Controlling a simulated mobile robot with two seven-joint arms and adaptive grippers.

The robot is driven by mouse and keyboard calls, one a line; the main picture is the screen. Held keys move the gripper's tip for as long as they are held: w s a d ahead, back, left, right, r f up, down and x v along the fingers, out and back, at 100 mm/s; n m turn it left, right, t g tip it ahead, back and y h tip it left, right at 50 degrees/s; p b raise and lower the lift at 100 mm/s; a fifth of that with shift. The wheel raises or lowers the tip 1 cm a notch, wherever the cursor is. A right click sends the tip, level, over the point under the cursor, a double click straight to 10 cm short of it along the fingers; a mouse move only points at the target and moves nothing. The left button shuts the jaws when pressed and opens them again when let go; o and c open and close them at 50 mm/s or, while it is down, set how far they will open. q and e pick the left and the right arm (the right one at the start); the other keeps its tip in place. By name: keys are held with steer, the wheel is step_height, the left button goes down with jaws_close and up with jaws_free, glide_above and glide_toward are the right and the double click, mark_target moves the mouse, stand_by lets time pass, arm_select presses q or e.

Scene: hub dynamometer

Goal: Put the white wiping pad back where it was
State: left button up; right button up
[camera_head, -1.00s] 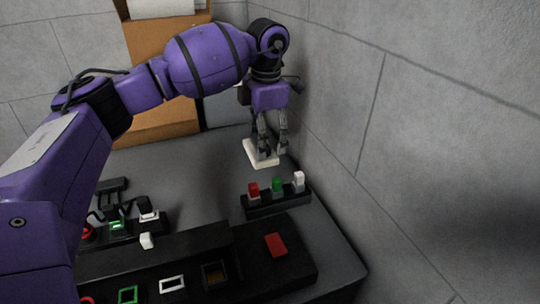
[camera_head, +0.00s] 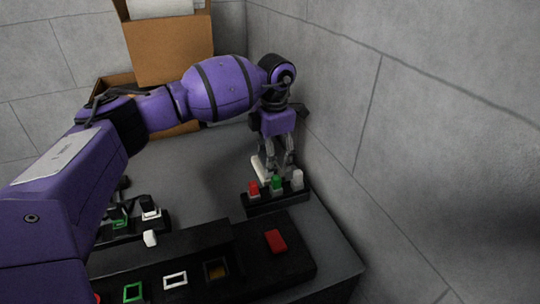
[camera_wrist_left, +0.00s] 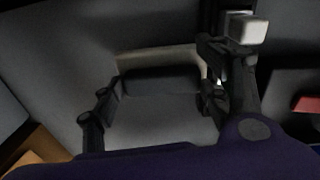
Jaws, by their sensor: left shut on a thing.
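The white wiping pad (camera_head: 262,169) is at the fingertips of my left gripper (camera_head: 277,169), just behind the rack with the coloured caps. The gripper is shut on the pad. Part of the pad is hidden by the fingers and the rack, and I cannot tell whether it touches the table. In the left wrist view, a pale edge of the pad (camera_wrist_left: 150,54) shows beyond the dark fingers (camera_wrist_left: 160,88). My right gripper is not in view.
A black rack (camera_head: 262,206) holds red, green and white caps close in front of the gripper. A grey wall (camera_head: 350,110) stands close on the right. Black panels with a red block (camera_head: 276,240) lie nearer.

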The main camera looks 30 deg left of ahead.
arm_select(q)
steer(key=shift+f, duration=0.3)
steer(key=o, duration=0.8)
steer(key=shift+r, duration=0.1)
steer(key=r, duration=1.2)
steer(key=shift+d+r, duration=0.2)
steer(key=shift+d, duration=0.2)
steer(key=shift+s, duration=0.1)
